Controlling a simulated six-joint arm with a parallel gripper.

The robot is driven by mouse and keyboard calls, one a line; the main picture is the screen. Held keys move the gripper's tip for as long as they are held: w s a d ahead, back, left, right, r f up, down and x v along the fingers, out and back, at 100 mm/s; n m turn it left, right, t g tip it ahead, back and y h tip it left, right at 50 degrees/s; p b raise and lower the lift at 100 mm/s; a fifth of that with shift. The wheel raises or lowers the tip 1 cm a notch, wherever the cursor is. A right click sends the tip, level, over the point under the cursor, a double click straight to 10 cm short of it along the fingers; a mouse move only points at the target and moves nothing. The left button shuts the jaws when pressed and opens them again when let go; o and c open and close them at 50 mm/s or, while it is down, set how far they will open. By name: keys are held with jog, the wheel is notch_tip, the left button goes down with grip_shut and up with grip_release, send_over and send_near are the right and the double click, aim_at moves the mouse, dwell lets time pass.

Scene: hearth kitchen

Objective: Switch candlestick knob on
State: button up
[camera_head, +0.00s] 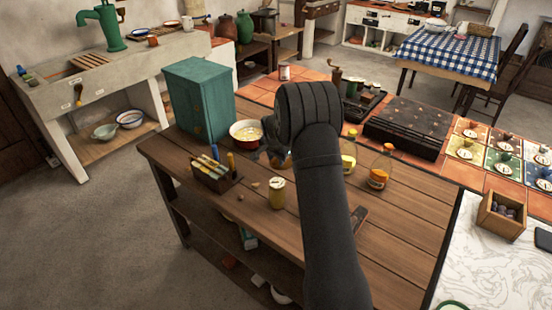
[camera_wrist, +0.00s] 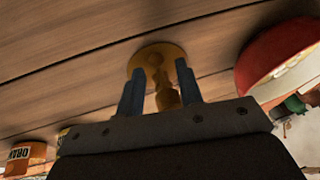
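A brass candlestick (camera_wrist: 156,56) with a round base shows in the wrist view against the wooden tabletop. Its turned stem and knob-like part (camera_wrist: 166,96) lie between the two fingers of my gripper (camera_wrist: 158,82). The fingers are apart, one on each side of the stem. The right finger looks very near the stem; I cannot tell whether it touches. In the head view my arm covers most of the candlestick, and my gripper (camera_head: 276,152) is only partly visible beside the red bowl.
A red bowl (camera_head: 246,132) stands close by; it also shows in the wrist view (camera_wrist: 275,55). A green cabinet (camera_head: 198,98), a utensil box (camera_head: 215,178), a yellow jar (camera_head: 277,193) and two bottles (camera_head: 379,170) surround my arm. The front tabletop has bare boards.

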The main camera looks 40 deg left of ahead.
jog(key=v, duration=1.7)
jog(key=shift+r, duration=0.2)
jog(key=x, duration=1.7)
jog(key=shift+f, duration=0.2)
